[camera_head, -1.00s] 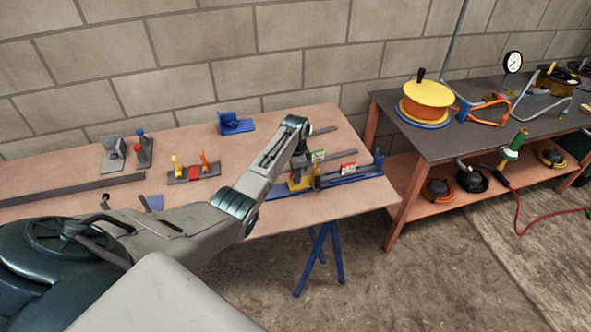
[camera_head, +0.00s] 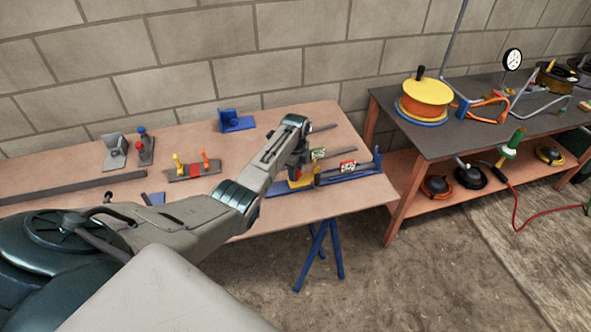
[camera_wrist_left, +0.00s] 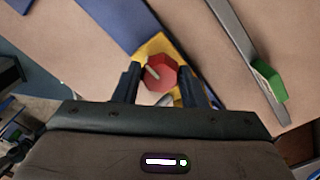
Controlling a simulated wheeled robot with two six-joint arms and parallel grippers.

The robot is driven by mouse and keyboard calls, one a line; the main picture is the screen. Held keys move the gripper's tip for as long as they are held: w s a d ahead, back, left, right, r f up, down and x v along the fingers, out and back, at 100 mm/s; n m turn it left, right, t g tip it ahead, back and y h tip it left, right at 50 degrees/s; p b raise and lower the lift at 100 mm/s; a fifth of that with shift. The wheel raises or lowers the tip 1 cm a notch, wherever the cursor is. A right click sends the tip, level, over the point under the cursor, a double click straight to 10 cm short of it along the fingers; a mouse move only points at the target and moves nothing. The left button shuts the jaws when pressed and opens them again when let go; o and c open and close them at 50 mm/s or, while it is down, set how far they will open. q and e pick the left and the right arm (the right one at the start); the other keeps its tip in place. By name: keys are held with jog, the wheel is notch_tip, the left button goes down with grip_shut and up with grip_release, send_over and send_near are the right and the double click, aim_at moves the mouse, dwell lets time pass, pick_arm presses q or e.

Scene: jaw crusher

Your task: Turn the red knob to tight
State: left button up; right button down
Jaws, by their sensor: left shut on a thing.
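The red knob (camera_wrist_left: 161,74) is a faceted red knob with a pale line on its face, on a yellow block (camera_wrist_left: 152,45). In the wrist view my left gripper (camera_wrist_left: 161,88) has one dark finger on each side of the knob and is shut on it. In the head view my left gripper (camera_head: 298,168) is at the yellow block (camera_head: 302,182) on the blue rail fixture (camera_head: 350,177), and mostly hides the knob. The "tight" label is likely one of the small tags, a green one (camera_head: 318,153) or a red one (camera_head: 348,167); I cannot read them.
The wooden table (camera_head: 200,210) also holds a blue bracket (camera_head: 236,122), a grey bracket (camera_head: 114,152), a small fixture with yellow and orange handles (camera_head: 192,170) and a dark bar (camera_head: 70,189). A second bench (camera_head: 450,145) with an orange reel (camera_head: 424,98) stands at the right.

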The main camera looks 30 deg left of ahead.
dwell(0.6)
pick_arm(q)
jog(key=o, duration=1)
notch_tip(320, 180, up, 11)
jog(key=shift+f+b, duration=0.1)
jog(key=shift+b, duration=0.95)
